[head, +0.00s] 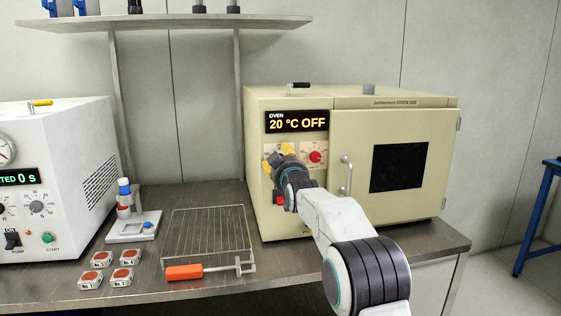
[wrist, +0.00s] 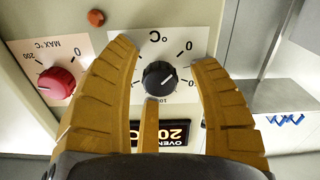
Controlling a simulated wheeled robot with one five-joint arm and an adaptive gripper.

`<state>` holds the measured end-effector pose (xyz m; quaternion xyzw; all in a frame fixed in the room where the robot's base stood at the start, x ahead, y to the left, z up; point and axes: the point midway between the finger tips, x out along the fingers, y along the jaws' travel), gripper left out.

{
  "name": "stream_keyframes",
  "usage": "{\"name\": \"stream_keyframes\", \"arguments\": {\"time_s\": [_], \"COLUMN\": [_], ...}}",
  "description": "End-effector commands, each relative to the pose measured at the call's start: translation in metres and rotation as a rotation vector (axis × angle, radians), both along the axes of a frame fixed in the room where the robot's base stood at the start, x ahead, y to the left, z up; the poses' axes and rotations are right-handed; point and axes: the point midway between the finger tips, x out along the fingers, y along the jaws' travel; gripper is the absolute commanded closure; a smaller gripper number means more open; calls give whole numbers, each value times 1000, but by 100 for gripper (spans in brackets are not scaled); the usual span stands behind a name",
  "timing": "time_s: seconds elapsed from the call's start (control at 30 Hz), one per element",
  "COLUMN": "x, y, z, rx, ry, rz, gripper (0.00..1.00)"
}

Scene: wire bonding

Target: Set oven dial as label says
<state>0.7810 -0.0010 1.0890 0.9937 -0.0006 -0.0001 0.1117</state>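The cream oven (head: 392,208) stands on the bench at the right. Its display (head: 297,121) reads "20 °C OFF". My gripper (head: 277,157) is open in front of the oven's left panel. In the upside-down wrist view, its yellow fingers (wrist: 165,62) spread around a black dial (wrist: 160,79) on a white °C scale, with visible gaps at the sides. The dial's white mark points to the upper right there. A red MAX °C dial (head: 315,157) is beside it; it also shows in the wrist view (wrist: 56,84). My gripper hides the black dial in the head view.
A wire rack (head: 207,232) and an orange-handled tool (head: 186,272) lie on the bench. Several small red-topped boxes (head: 103,258) sit left of them. A white machine (head: 60,150) stands at far left. The oven door handle (head: 346,175) is close right of my gripper.

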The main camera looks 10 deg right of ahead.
Motion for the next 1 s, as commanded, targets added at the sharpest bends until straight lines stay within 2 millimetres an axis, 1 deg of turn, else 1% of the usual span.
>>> {"name": "stream_keyframes", "arguments": {"time_s": [0.03, 0.07, 0.6, 0.87, 1.0], "x": [0, 0, 0, 0, 0], "y": [0, 0, 0, 0, 0], "z": [0, 0, 0, -1, -1], "rx": [0, 0, 0, 20, 75], "ry": [0, 0, 1, 1, 1], "rz": [0, 0, 0, 0, 1], "gripper": [50, 52, 100, 100, 100]}}
